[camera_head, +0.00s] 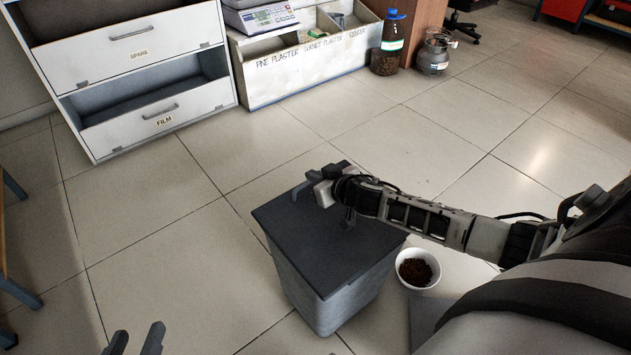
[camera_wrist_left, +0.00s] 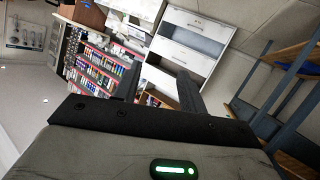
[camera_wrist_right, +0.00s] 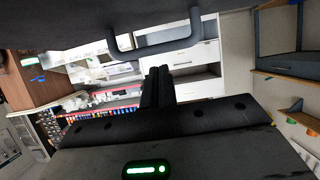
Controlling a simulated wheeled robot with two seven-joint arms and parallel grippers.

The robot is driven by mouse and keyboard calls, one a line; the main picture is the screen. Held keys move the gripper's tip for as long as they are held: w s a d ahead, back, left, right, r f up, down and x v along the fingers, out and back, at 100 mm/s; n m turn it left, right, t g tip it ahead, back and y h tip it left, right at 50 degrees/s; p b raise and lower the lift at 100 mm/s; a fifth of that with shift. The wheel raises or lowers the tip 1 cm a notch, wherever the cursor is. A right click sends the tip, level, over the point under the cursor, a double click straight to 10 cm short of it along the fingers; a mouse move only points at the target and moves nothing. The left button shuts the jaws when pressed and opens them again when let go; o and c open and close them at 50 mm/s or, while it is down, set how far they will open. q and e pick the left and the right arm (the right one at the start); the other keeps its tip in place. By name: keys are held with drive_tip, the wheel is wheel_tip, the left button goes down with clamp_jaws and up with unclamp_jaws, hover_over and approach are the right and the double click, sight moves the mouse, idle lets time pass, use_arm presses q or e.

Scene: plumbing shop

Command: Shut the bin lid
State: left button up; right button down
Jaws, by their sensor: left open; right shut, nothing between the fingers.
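The grey bin (camera_head: 330,308) stands on the tiled floor, in the middle of the head view. Its dark lid (camera_head: 335,245) lies flat across the top; no gap at the rim shows from here. My right gripper (camera_head: 303,188) is over the far part of the lid, with its shut, empty fingers pointing left. In the right wrist view the shut fingers (camera_wrist_right: 157,88) are near the lid's handle (camera_wrist_right: 165,50); I cannot tell whether they touch. My left gripper (camera_head: 135,340) is open and empty at the lower left, away from the bin; it also shows in the left wrist view (camera_wrist_left: 160,85).
A white bowl (camera_head: 401,258) of brown bits stands on the floor right of the bin. The floor left of the bin is clear.

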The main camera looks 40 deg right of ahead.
use_arm(q)
drive_tip(key=shift+r, duration=0.2)
use_arm(e)
drive_tip(key=shift+f, duration=0.1)
use_arm(q)
drive_tip(key=shift+r, duration=0.1)
use_arm(e)
drive_tip(key=shift+s+f, duration=0.1)
